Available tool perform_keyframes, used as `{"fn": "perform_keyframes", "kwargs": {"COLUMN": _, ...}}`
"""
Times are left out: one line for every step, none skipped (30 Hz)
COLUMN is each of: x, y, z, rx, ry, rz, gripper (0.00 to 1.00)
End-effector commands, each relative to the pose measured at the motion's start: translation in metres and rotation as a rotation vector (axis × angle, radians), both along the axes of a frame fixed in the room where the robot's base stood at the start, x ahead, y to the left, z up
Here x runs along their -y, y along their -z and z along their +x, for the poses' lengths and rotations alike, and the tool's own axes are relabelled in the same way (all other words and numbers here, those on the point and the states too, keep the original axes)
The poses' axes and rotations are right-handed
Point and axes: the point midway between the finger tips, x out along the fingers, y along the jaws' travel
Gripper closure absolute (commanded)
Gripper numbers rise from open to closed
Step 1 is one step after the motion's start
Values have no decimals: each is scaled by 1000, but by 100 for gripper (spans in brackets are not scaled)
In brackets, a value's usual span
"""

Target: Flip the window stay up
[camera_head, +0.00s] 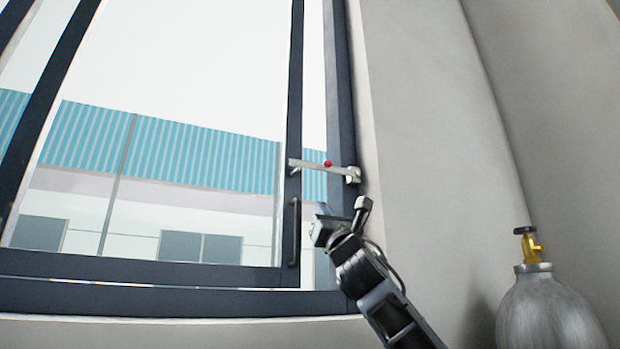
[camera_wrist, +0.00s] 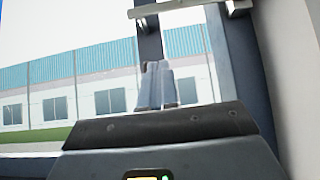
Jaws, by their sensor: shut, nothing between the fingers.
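The window stay (camera_head: 318,167) is a light metal bar with a red knob (camera_head: 328,163). It lies nearly level between the sash and the frame, with its right end at a bracket (camera_head: 352,175) on the frame. In the wrist view the stay (camera_wrist: 185,9) crosses the top of the picture, beyond the fingers. My gripper (camera_head: 325,214) is below the stay in the head view, apart from it. In the wrist view its fingers (camera_wrist: 157,84) are together with nothing between them. The stay's left end rests at the sash's upright edge.
A dark window handle (camera_head: 295,232) is on the sash, left of my gripper. The dark window frame (camera_head: 341,100) and a grey wall (camera_head: 430,120) stand at the right. A grey gas cylinder (camera_head: 550,305) with a brass valve (camera_head: 530,245) stands at the lower right.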

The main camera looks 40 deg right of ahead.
Motion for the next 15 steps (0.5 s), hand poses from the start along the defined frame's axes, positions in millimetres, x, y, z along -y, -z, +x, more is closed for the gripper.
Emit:
{"fn": "perform_keyframes", "kwargs": {"x": 0, "y": -3, "z": 2, "rx": 1, "ry": 0, "rz": 0, "gripper": 100}}
{"fn": "perform_keyframes", "kwargs": {"x": 1, "y": -5, "z": 3, "rx": 1, "ry": 0, "rz": 0, "gripper": 100}}
{"fn": "perform_keyframes", "kwargs": {"x": 2, "y": -8, "z": 6, "rx": 1, "ry": 0, "rz": 0, "gripper": 100}}
{"fn": "perform_keyframes", "kwargs": {"x": 2, "y": -11, "z": 9, "rx": 1, "ry": 0, "rz": 0, "gripper": 100}}
{"fn": "perform_keyframes", "kwargs": {"x": 2, "y": -14, "z": 12, "rx": 0, "ry": -1, "rz": 1, "gripper": 100}}
{"fn": "perform_keyframes", "kwargs": {"x": 4, "y": -19, "z": 17, "rx": 0, "ry": -1, "rz": 1, "gripper": 100}}
{"fn": "perform_keyframes", "kwargs": {"x": 5, "y": -24, "z": 20, "rx": 0, "ry": -1, "rz": 1, "gripper": 100}}
{"fn": "perform_keyframes", "kwargs": {"x": 6, "y": -28, "z": 24, "rx": 1, "ry": -1, "rz": 1, "gripper": 100}}
{"fn": "perform_keyframes", "kwargs": {"x": 7, "y": -33, "z": 30, "rx": -1, "ry": -1, "rz": 2, "gripper": 100}}
{"fn": "perform_keyframes", "kwargs": {"x": 8, "y": -38, "z": 34, "rx": 1, "ry": -2, "rz": 2, "gripper": 100}}
{"fn": "perform_keyframes", "kwargs": {"x": 9, "y": -42, "z": 38, "rx": 1, "ry": -2, "rz": 2, "gripper": 100}}
{"fn": "perform_keyframes", "kwargs": {"x": 11, "y": -48, "z": 43, "rx": 0, "ry": -1, "rz": 1, "gripper": 100}}
{"fn": "perform_keyframes", "kwargs": {"x": 12, "y": -52, "z": 47, "rx": -1, "ry": -1, "rz": 2, "gripper": 100}}
{"fn": "perform_keyframes", "kwargs": {"x": 13, "y": -56, "z": 51, "rx": 1, "ry": -2, "rz": 2, "gripper": 100}}
{"fn": "perform_keyframes", "kwargs": {"x": 15, "y": -61, "z": 56, "rx": 0, "ry": -1, "rz": 1, "gripper": 100}}
